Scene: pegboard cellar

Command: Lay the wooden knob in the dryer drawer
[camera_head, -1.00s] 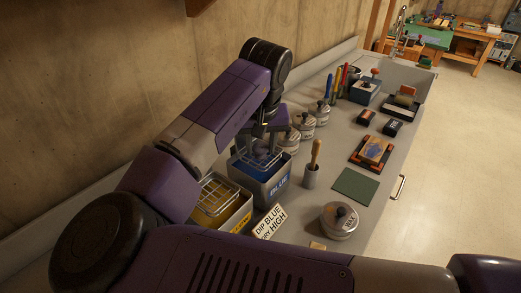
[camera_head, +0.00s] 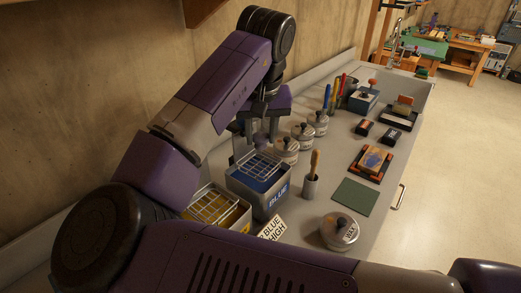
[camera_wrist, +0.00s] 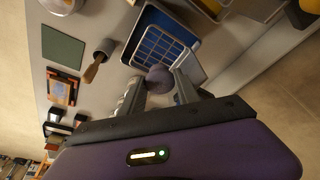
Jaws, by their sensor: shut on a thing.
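The wooden knob (camera_wrist: 160,78) is a round, dull grey-purple ball in the wrist view. My gripper (camera_wrist: 159,84) is shut on it, one finger on each side. In the head view my gripper (camera_head: 258,142) is above the blue dip tank (camera_head: 270,203), a grey box marked BLUE. The tank's white wire rack (camera_head: 259,163) shows at its top, below the knob. A sign (camera_head: 272,229) in front of the tanks is partly hidden by my arm; BLUE and HIGH can be read. I cannot make out a dryer drawer; a bar handle (camera_head: 401,195) shows on the counter's front.
A yellow tank (camera_head: 216,207) with a rack stands beside the blue one. Several lidded tins (camera_head: 287,150) stand behind. A brush in a cup (camera_head: 311,182), a green mat (camera_head: 355,196) and a wax tin (camera_head: 340,231) are to the right. The floor beyond the counter is clear.

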